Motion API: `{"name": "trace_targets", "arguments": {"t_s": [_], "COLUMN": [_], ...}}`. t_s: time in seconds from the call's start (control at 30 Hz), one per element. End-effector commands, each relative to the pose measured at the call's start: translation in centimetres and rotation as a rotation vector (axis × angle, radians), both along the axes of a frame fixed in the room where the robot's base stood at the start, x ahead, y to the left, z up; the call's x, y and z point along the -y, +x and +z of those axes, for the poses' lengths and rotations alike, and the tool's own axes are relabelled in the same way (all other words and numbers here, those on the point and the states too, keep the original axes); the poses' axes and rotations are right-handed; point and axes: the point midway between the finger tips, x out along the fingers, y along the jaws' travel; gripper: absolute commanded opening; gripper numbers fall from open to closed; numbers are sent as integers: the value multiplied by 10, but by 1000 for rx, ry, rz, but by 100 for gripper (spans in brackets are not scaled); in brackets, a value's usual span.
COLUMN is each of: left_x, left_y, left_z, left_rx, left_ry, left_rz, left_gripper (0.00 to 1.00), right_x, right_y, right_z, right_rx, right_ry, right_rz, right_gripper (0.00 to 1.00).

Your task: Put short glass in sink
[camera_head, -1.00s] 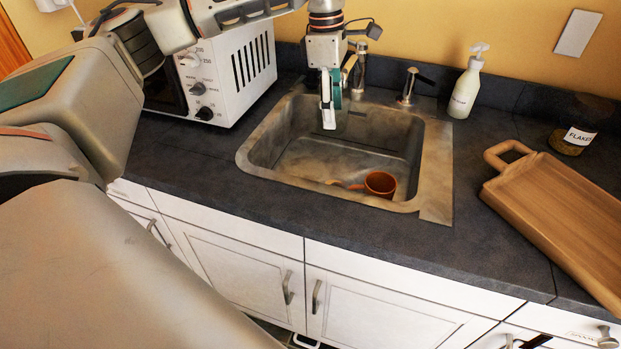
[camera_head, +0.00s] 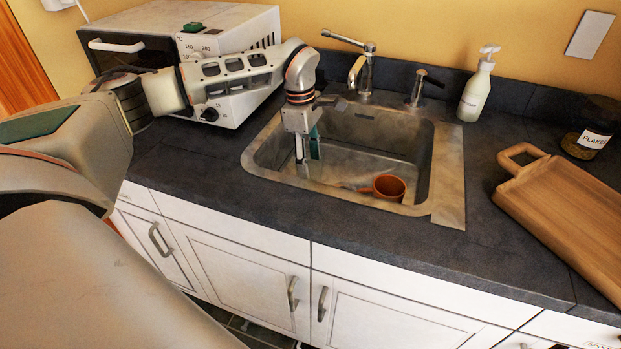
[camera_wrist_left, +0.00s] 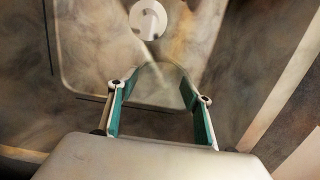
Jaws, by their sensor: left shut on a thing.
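My left gripper (camera_head: 307,158) is over the left part of the metal sink (camera_head: 447,178), pointing down. In the left wrist view its teal-padded fingers (camera_wrist_left: 158,112) are shut on the clear short glass (camera_wrist_left: 158,84). The glass is see-through, with only its curved rim showing faintly. The sink floor and the round drain (camera_wrist_left: 148,18) show beyond it. In the head view the glass is too faint to make out at the fingertips, so I cannot tell if it touches the sink bottom. My right gripper is not in view.
An orange-brown cup (camera_head: 388,187) sits in the sink's front right. A faucet (camera_head: 361,75) stands behind the sink, with a soap bottle (camera_head: 475,90) to the right.

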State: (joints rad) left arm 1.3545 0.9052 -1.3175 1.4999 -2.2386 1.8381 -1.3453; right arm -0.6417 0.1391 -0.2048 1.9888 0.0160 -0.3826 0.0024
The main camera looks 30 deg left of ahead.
Motion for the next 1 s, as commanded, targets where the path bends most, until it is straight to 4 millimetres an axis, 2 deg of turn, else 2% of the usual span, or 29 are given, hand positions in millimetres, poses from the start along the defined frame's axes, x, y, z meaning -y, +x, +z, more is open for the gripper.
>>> {"name": "trace_targets", "arguments": {"t_s": [0.1,0.27,0.57,0.97,1.0], "left_x": [0,0,0,0,0], "left_y": [0,0,0,0,0], "left_z": [-14,-22,-60,-63,-64], "left_rx": [0,1,0,1,1], "left_ry": [-1,-1,-1,0,0], "left_rz": [0,0,0,0,0], "left_gripper": [18,18,18,18,54], "right_x": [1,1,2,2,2], "right_y": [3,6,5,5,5], "right_z": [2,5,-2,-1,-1], "right_rx": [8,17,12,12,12], "right_ry": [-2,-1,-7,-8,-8], "right_rz": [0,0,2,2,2], "right_gripper": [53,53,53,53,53]}}
